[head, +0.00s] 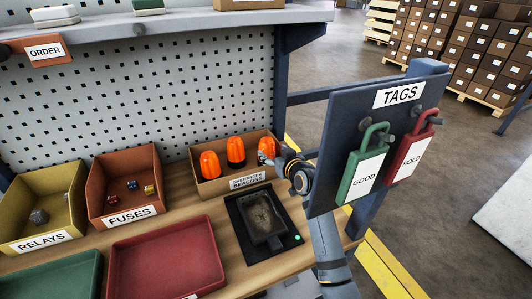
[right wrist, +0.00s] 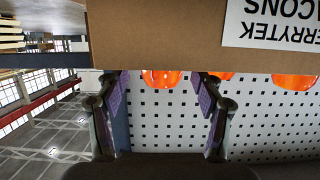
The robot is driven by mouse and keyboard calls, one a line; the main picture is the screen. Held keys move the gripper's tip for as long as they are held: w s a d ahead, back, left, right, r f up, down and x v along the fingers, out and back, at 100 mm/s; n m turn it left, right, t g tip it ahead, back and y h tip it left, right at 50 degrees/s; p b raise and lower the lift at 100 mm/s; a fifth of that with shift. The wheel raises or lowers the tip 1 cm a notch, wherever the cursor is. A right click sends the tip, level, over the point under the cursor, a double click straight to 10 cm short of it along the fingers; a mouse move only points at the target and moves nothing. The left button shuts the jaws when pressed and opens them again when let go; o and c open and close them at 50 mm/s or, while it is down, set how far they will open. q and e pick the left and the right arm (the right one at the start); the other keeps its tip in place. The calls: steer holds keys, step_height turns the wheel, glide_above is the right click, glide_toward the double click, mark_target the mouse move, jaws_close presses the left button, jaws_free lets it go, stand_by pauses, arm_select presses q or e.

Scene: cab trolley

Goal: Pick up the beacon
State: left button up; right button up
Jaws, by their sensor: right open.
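Three orange beacons stand in a row in the cardboard beacon box (head: 212,187) on the bench: a left one (head: 210,164), a middle one (head: 235,151) and a right one (head: 266,147). My right gripper (head: 270,158) is at the right end of the box, close to the right beacon and partly covering it. In the right wrist view, which is upside down, the open fingers (right wrist: 160,88) have an orange beacon (right wrist: 162,79) between them in the picture. The box wall (right wrist: 160,35) hides its lower part. Contact cannot be told. My left gripper is not in view.
A dark board with tags (head: 338,125) stands right beside my right arm. A black tray (head: 240,228) lies in front of the box. Bins of fuses (head: 110,184) and relays (head: 20,213) and a red tray (head: 130,258) are to the left. A pegboard (head: 130,100) stands behind.

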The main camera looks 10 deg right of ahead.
mark_target(267, 146)
steer(key=shift+w+a+r+p, duration=0.2)
steer(key=shift+w+p, duration=0.1)
steer(key=shift+w, duration=0.35)
steer(key=x, duration=0.4)
steer(key=shift+w+a, duration=0.1)
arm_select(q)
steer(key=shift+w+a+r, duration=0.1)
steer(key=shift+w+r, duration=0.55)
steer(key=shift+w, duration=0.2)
arm_select(e)
steer(key=shift+c, duration=1.1)
steer(key=c, duration=0.9)
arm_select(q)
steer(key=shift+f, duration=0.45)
arm_select(e)
step_height(267, 146, up, 10)
steer(key=shift+r, duration=0.1)
